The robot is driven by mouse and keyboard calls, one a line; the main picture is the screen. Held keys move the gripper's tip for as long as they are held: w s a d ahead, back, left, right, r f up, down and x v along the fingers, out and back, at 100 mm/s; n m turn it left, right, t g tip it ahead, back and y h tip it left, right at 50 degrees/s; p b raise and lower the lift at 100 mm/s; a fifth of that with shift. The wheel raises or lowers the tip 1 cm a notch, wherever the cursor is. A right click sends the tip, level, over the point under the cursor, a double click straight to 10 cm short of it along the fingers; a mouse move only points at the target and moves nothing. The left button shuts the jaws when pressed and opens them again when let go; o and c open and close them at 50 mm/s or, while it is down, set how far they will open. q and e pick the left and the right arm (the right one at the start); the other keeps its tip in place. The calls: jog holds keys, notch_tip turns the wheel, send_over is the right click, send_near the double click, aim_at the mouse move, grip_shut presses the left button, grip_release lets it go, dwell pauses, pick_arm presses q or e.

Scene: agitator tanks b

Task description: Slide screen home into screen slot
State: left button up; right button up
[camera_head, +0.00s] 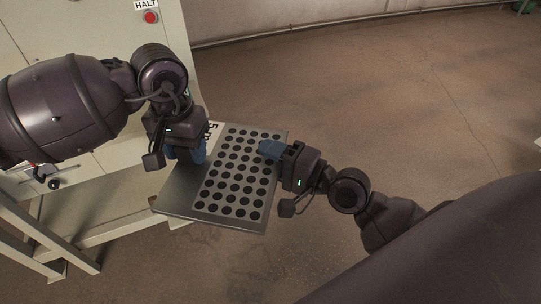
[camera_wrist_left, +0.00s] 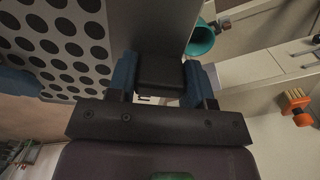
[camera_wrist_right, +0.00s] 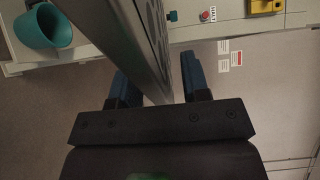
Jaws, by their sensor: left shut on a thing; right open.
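The screen (camera_head: 243,180) is a grey metal plate with rows of black holes, in the middle of the head view. My left gripper (camera_head: 186,153) is shut on the screen's dark handle block (camera_wrist_left: 160,72), seen between its blue fingers in the left wrist view. My right gripper (camera_head: 268,150) is at the screen's right edge. In the right wrist view its blue fingers are apart, with the screen's edge (camera_wrist_right: 135,45) between them. I cannot make out the screen slot in any view.
A pale cabinet (camera_head: 100,30) with a red HALT button (camera_head: 151,17) stands at the left, with a pale frame (camera_head: 30,235) below. A teal cup (camera_wrist_left: 201,40) shows near the screen in the left wrist view. The floor (camera_head: 400,100) at the right is clear.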

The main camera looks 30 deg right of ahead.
grip_shut()
pick_arm(q)
jog(key=o, duration=1.2)
jog(key=shift+r, duration=0.1)
